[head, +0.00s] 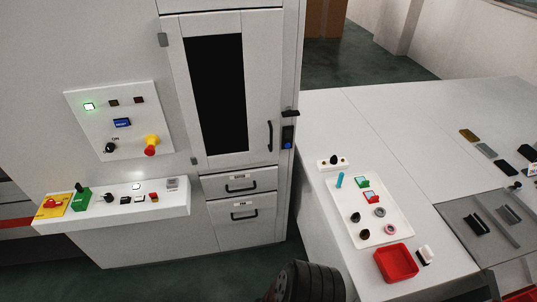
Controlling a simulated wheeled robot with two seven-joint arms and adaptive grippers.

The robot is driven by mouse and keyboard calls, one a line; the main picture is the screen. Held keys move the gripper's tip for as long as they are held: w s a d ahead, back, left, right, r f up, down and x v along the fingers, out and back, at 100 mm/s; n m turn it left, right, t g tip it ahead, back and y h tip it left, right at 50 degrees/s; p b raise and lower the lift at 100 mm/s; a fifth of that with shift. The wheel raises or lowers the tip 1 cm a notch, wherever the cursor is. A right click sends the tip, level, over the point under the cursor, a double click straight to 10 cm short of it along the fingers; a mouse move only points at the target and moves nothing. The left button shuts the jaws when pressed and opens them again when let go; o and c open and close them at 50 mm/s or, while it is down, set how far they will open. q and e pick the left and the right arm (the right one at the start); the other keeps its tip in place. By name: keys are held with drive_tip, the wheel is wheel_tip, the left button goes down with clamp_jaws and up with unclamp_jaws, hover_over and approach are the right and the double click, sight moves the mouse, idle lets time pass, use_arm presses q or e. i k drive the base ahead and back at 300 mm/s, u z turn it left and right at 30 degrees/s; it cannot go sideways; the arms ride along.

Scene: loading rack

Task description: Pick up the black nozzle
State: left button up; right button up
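Several small dark pieces could be the black nozzle, and they are too small to tell apart surely. One black piece (334,160) stands upright in a small white holder (328,167) at the back of the right-hand table. A round black piece (355,217) and a dark brown ring-like piece (362,234) sit on the white tray (393,220) in front of it. Neither gripper can be made out. A dark ribbed part of my own body shows at the bottom centre, well short of these pieces.
The tray also holds a blue stick (339,180), a grey ring (379,212), a pink ring (390,230) and small green and red blocks. A red bin (396,263) stands in front. A machine cabinet (235,90) rises left. The table's back middle is clear.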

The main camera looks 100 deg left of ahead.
sight(333, 160)
drive_tip(key=u, duration=2.75)
drive_tip(key=i, duration=0.55)
